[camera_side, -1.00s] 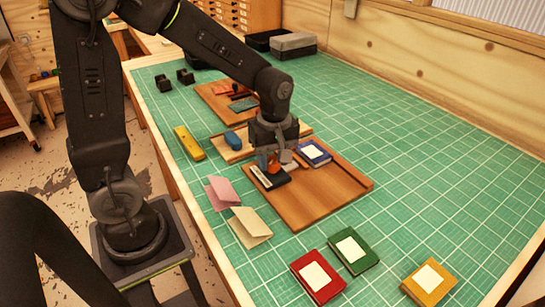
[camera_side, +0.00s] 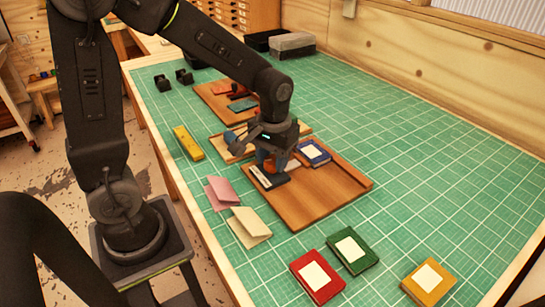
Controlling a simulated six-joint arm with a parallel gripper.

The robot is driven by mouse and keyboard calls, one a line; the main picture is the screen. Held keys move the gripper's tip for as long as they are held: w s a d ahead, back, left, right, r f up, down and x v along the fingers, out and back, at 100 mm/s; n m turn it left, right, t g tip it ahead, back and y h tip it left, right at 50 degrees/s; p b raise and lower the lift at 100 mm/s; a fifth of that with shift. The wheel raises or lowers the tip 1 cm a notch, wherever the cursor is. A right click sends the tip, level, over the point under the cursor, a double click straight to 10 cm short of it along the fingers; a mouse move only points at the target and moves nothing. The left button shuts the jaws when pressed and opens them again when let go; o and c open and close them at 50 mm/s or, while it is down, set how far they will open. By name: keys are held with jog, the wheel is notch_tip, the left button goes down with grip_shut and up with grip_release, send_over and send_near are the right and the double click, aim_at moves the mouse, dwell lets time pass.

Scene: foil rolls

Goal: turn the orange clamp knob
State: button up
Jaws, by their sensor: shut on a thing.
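The orange clamp knob (camera_side: 261,155) shows as a small orange patch beneath my gripper (camera_side: 272,158), mostly hidden by the fingers. My gripper points down and is shut on the knob, above a brown wooden board (camera_side: 318,204). A dark book with a white label (camera_side: 266,177) lies on the board just in front of the knob. A blue book with a white label (camera_side: 314,152) lies on the board to the right of my gripper.
Red (camera_side: 317,276), green (camera_side: 352,249) and yellow (camera_side: 429,281) books lie at the front of the green mat. Pink (camera_side: 222,192) and cream (camera_side: 249,227) folded cards and a yellow case (camera_side: 188,143) lie left. The mat's right side is clear.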

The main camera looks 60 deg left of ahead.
aim_at(272, 161)
jog(key=m, duration=0.4)
jog(key=shift+m, duration=1.9)
jog(key=o, duration=0.9)
jog(key=shift+r, duration=0.1)
jog(key=r, duration=1.3)
jog(key=shift+s+d+r, duration=0.1)
jog(key=shift+d+r, duration=0.15)
jog(key=shift+r, duration=0.1)
jog(key=shift+s, duration=0.1)
